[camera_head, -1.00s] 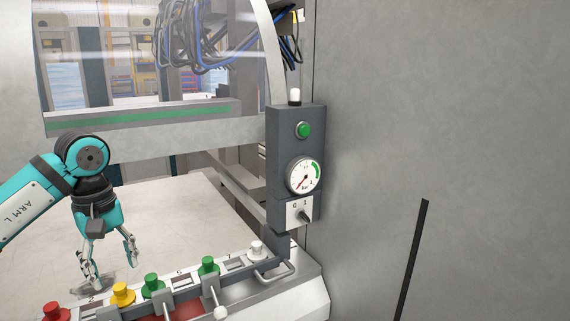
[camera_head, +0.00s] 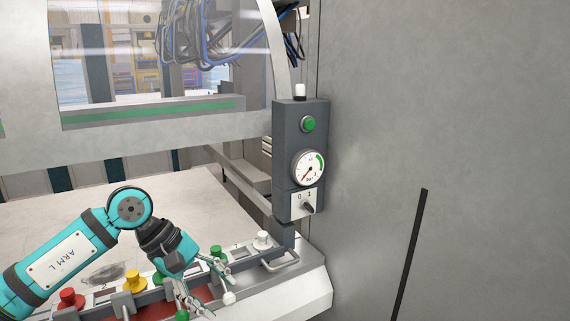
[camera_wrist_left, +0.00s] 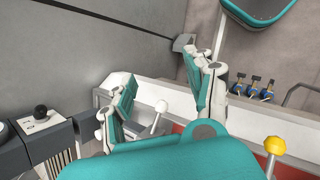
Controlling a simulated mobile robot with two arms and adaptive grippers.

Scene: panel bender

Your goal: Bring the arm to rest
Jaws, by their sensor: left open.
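My left arm (camera_head: 70,253) comes in from the left, and its gripper (camera_head: 218,289) is open and empty in front of the control panel (camera_head: 315,280). In the head view it covers part of the panel, near a white-knobbed lever (camera_head: 229,298). In the left wrist view the two fingers (camera_wrist_left: 165,95) stand apart, with a white-knobbed lever (camera_wrist_left: 160,108) showing between them. I cannot tell whether the gripper touches it. My right gripper is in neither view.
Red (camera_head: 70,298), yellow (camera_head: 134,281), green and white (camera_head: 262,241) knobs line the panel. A grey post (camera_head: 300,150) carries a green button (camera_head: 308,124), a gauge (camera_head: 308,168) and a 0/1 switch (camera_head: 308,207). A grey wall (camera_head: 450,120) fills the right.

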